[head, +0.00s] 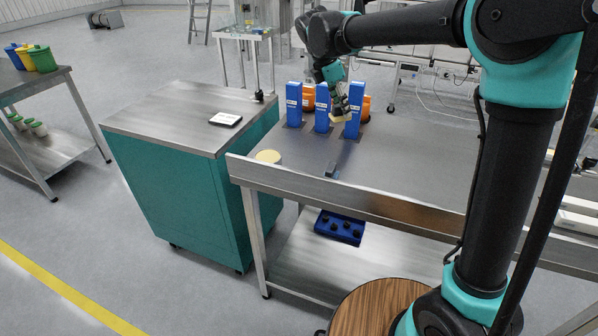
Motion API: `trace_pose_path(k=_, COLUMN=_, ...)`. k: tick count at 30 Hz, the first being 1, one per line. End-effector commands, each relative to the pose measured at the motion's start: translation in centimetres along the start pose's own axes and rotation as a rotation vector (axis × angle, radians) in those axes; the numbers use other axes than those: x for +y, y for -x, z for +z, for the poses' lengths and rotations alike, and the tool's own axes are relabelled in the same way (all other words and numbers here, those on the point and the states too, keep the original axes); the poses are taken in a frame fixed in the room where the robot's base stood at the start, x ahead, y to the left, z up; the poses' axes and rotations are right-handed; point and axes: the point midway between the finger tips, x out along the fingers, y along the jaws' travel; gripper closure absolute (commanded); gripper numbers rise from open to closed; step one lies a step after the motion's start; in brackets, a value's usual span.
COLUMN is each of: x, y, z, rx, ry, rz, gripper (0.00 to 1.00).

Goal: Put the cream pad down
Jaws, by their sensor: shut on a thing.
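My gripper (340,110) hangs above the steel table among the blue boxes. It is shut on a cream pad (341,120), which shows as a small pale piece at the fingertips. I cannot tell whether the pad touches the table or a box. A second cream round piece (268,157) lies at the left end of the steel table (420,165), well apart from my gripper.
Three upright blue boxes (294,104) stand in a row, with orange containers (308,98) behind. A small dark block (331,169) lies in front. A teal cabinet (185,190) stands left. The table's right part is clear.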

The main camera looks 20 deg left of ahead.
Motion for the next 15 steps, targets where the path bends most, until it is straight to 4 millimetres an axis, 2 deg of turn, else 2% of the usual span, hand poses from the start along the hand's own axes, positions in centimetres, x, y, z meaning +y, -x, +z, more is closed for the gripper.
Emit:
trace_pose_path(k=1, x=-0.5, y=2.1, z=-2.2, rx=0.000, ry=0.134, rz=0.057, gripper=0.95)
trace_pose_path(k=3, x=-0.9, y=4.5, z=-4.8, rx=0.000, ry=0.315, rz=0.133, gripper=0.95)
trace_pose_path(k=7, x=-1.9, y=7.9, z=-8.3, rx=-0.001, ry=0.579, rz=0.245, gripper=0.95)
trace_pose_path(k=11, x=-2.6, y=9.8, z=-10.3, rx=0.000, ry=0.734, rz=0.308, gripper=0.96)
trace_pose_path(k=12, x=-2.7, y=10.1, z=-10.6, rx=0.000, ry=0.760, rz=0.319, gripper=1.00)
trace_pose_path(k=15, x=-2.8, y=9.9, z=-11.3, rx=0.000, ry=0.796, rz=0.333, gripper=1.00)
